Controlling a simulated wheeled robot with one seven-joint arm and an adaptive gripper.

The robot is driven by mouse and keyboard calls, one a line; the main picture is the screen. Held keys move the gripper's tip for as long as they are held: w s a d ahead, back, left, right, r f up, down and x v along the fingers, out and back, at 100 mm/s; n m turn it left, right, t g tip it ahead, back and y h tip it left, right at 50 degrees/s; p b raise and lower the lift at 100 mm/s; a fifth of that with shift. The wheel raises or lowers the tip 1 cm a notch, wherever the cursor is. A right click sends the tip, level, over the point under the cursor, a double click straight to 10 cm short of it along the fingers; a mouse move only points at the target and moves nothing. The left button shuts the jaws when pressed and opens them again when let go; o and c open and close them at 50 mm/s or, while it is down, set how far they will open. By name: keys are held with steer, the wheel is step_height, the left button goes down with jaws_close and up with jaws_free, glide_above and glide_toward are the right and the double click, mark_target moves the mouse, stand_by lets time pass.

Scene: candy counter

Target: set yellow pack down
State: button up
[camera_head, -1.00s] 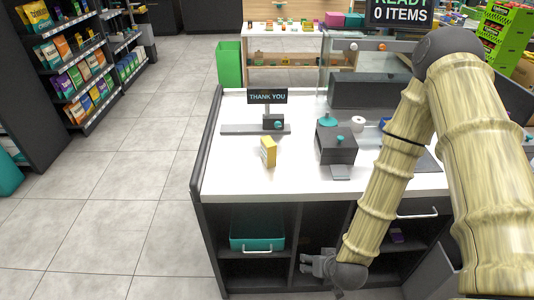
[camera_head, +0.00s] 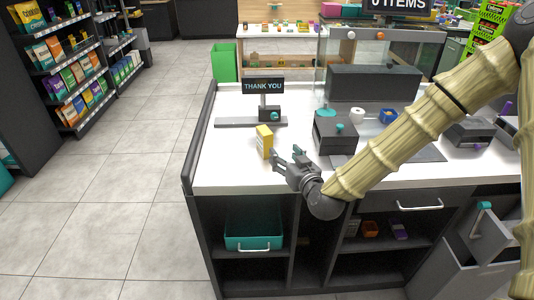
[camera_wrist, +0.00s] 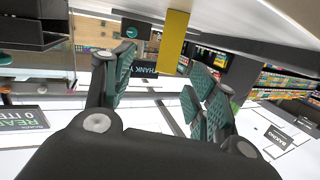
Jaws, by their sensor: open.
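The yellow pack (camera_head: 265,141) stands upright on the white counter top (camera_head: 222,170), in front of the thank-you sign. My gripper (camera_head: 287,155) is just to the right of the pack in the head view, with its fingers apart and pointing toward it. In the wrist view the yellow pack (camera_wrist: 173,42) shows beyond the open fingers of my gripper (camera_wrist: 163,98), near the top middle. Nothing is between the fingers. Whether a fingertip touches the pack cannot be told.
The thank-you sign (camera_head: 263,87) stands behind the pack. A dark grey box-shaped device (camera_head: 336,132) stands to the right, close to my arm. A teal bin (camera_head: 253,229) sits in the shelf below. The counter's left part is clear.

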mark_target(264, 130)
steer(key=shift+w+a+r+n+t+y+b, duration=0.6)
steer(key=shift+w+a+b, duration=0.25)
steer(key=shift+b, duration=0.3)
steer(key=shift+w+a+r, duration=0.2)
steer(key=shift+w+r, duration=0.05)
steer(key=shift+r, duration=0.1)
steer(key=shift+p+x, duration=1.45)
steer(key=shift+x, duration=3.65)
steer(key=shift+f, duration=0.15)
steer(key=c, duration=1.2)
steer(key=shift+c, duration=0.2)
